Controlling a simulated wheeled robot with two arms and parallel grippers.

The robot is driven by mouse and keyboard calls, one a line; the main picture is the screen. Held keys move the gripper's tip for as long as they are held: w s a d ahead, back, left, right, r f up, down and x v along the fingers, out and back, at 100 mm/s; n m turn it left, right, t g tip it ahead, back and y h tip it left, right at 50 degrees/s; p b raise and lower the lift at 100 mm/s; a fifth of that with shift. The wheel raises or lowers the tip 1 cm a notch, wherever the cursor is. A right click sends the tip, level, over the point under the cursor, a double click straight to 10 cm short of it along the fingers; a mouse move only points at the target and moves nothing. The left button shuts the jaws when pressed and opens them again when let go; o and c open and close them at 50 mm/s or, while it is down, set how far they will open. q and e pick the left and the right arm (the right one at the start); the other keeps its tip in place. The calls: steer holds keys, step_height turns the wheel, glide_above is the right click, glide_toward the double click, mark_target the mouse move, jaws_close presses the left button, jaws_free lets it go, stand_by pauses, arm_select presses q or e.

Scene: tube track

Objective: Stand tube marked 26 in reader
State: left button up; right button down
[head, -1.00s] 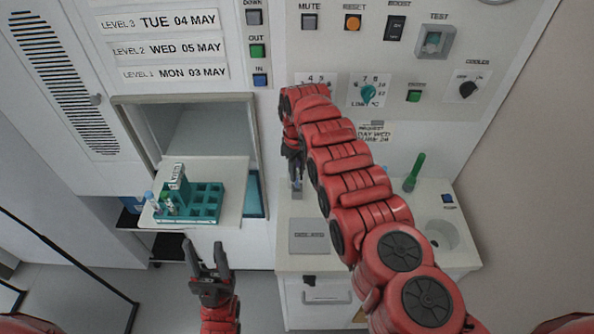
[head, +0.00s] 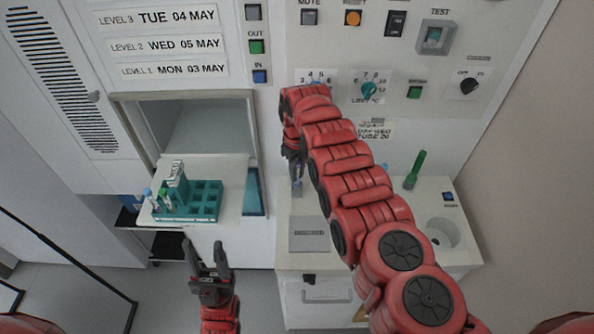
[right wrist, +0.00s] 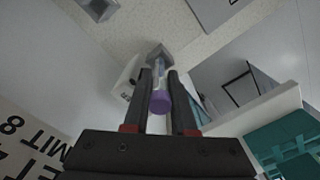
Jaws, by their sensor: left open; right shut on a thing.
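My right gripper (head: 295,172) is over the left part of the white counter. It is shut on a tube with a purple cap (right wrist: 160,102), which shows between its fingers in the right wrist view. The tube's far end meets or overlaps a small grey block (right wrist: 158,52), perhaps the reader; I cannot tell whether it is inside. In the head view the tube is a small pale shape (head: 297,186) under the fingers. No number on it is readable. My left gripper (head: 206,258) is open and empty, low in front of the hatch shelf.
A teal rack (head: 205,200) with several tubes stands on the hatch shelf (head: 232,215). A wall label (head: 374,132) reads about WED, tube 26. My right arm hides part of the counter.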

steer(key=shift+f+b, duration=0.65)
steer(key=shift+b, duration=0.15)
steer(key=c, duration=1)
jaws_free()
steer(key=o, duration=0.3)
steer(key=shift+a+r, duration=0.1)
steer(key=shift+o, duration=0.2)
steer(key=shift+w+r, duration=0.15)
